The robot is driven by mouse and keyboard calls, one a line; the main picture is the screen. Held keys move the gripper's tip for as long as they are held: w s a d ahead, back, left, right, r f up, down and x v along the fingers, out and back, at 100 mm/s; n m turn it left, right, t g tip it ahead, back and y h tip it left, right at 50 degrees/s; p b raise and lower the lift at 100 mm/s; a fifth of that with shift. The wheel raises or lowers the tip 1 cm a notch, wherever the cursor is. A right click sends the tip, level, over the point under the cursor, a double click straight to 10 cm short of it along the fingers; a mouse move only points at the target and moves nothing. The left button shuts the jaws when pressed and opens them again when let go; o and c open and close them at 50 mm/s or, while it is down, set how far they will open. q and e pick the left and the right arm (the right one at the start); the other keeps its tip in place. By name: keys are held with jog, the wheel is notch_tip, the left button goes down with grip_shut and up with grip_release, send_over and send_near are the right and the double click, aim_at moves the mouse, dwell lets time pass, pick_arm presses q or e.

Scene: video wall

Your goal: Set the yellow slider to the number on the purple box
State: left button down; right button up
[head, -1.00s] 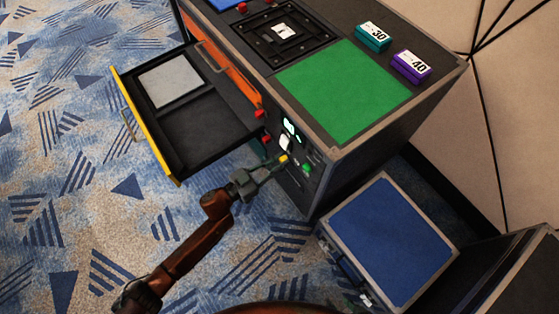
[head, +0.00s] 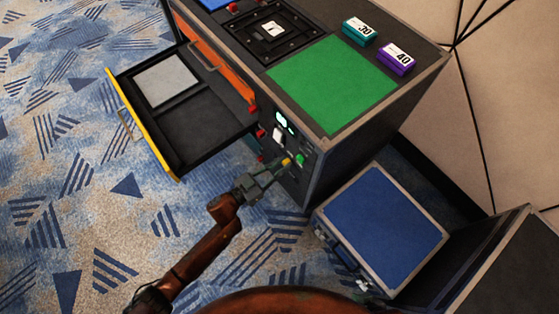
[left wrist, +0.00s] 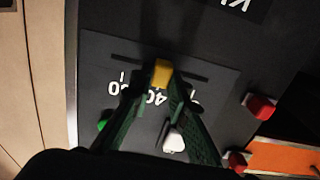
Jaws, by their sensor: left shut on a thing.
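The purple box (head: 396,62) lies on the cabinet top and reads 40. The yellow slider (head: 286,161) is on the cabinet's front panel, between a white switch (head: 279,134) and a green button (head: 300,159). It also shows in the left wrist view (left wrist: 162,73), in a dark slot beside a printed number scale. A 40 reads upside down close to the slider; other marks are partly hidden by the fingers. My left gripper (head: 277,166) is shut on the yellow slider, its fingers also showing in the wrist view (left wrist: 160,90). My right gripper is not in view.
A teal box (head: 359,31) reading 30 lies beside the purple one. An open drawer (head: 150,135) with a yellow front juts out left of the panel. A blue-topped case (head: 385,235) stands right of it. Red knobs (left wrist: 261,106) are near the panel.

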pick_arm(q)
jog(key=shift+a, duration=0.1)
jog(key=c, duration=1.8)
grip_release()
jog(key=shift+c, duration=0.2)
jog(key=v, duration=1.2)
